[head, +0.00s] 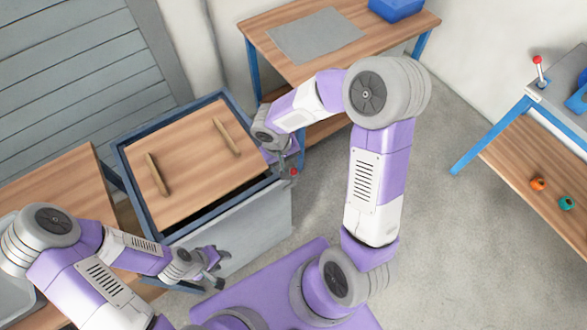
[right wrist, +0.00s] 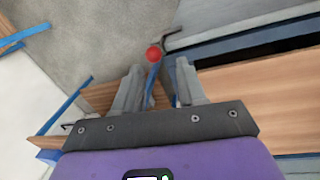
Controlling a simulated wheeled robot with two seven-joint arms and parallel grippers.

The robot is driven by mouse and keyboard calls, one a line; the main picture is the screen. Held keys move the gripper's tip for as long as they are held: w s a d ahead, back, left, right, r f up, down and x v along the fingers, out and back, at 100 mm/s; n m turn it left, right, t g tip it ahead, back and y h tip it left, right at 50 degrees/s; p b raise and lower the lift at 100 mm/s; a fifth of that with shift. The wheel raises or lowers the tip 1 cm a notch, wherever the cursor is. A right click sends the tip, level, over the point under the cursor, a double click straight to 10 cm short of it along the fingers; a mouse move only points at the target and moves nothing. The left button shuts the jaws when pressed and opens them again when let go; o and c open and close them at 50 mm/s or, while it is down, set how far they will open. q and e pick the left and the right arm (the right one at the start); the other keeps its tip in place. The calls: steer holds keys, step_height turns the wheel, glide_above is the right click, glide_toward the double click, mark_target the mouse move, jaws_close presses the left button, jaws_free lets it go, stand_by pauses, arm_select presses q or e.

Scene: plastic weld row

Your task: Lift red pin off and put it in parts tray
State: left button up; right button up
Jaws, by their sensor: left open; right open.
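The red pin shows as a small red knob (head: 293,171) at the right corner of a blue-rimmed grey box; most of the pin is hidden. In the right wrist view the round red knob (right wrist: 153,54) lies just beyond and between the fingertips. My right gripper (right wrist: 159,70) is open around empty space, and in the head view it is beside the box corner (head: 284,163). My left gripper (head: 219,271) is open and empty in front of the box's near wall. I cannot tell which container is the parts tray.
The box's blue rim (head: 181,238) surrounds a wooden panel (head: 190,165) with two bar handles. A blue bin (head: 397,9) sits on the back bench. A metal tray (head: 17,290) is at the left. A red-topped lever (head: 537,61) stands at the right. Floor between is clear.

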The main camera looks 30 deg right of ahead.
mark_target(293, 170)
steer(key=f, duration=0.2)
steer(key=d+f+b, duration=0.1)
steer(key=f, duration=0.1)
steer(key=d+f, duration=0.1)
steer(key=f, duration=0.1)
steer(key=shift+w+d+f+b, duration=0.15)
steer(key=shift+w+f+b, duration=0.05)
steer(key=shift+f+b, duration=0.2)
jaws_close()
